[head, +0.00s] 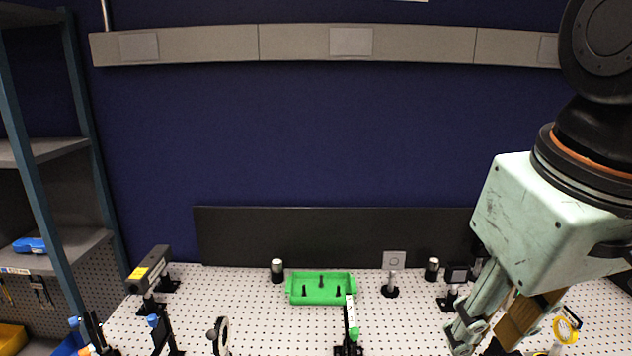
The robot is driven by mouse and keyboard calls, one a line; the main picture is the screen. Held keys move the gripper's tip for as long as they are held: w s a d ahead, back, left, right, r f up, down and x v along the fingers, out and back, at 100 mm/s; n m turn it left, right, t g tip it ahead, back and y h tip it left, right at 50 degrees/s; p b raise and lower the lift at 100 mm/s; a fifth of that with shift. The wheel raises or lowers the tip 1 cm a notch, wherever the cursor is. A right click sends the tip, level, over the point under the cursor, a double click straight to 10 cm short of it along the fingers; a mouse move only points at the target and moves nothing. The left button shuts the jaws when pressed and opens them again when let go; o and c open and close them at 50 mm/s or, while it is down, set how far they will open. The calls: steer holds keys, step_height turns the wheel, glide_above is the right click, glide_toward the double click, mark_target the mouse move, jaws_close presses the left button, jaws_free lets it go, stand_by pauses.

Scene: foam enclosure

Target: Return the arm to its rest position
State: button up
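My arm comes down from the upper right of the head view, with its pale green, scuffed wrist housing in front of the right part of the table. My gripper (478,344) points down and to the left, low at the right, over the perforated table. One grey-green finger shows near the bottom edge. A brown block-like piece (520,318) shows beside the fingers, and I cannot tell whether it is held or part of the gripper. The fingertips are partly cut off by the frame, so the opening between them is unclear.
A green tray (321,300) holds several dark pieces. Optical mounts stand along the white perforated table (240,300), with a dark laser-like box (149,268) at left. A black panel (300,238) stands behind. A shelf rack (45,190) stands at far left.

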steer(key=shift+m+t, duration=0.4)
steer(key=shift+m, duration=0.4)
steer(key=shift+s+d+f+p, duration=0.1)
steer(key=shift+s+p, duration=0.1)
steer(key=shift+s, duration=1.1)
steer(key=shift+s+f+p, duration=0.1)
steer(key=shift+s+p, duration=0.05)
steer(key=shift+s, duration=1.15)
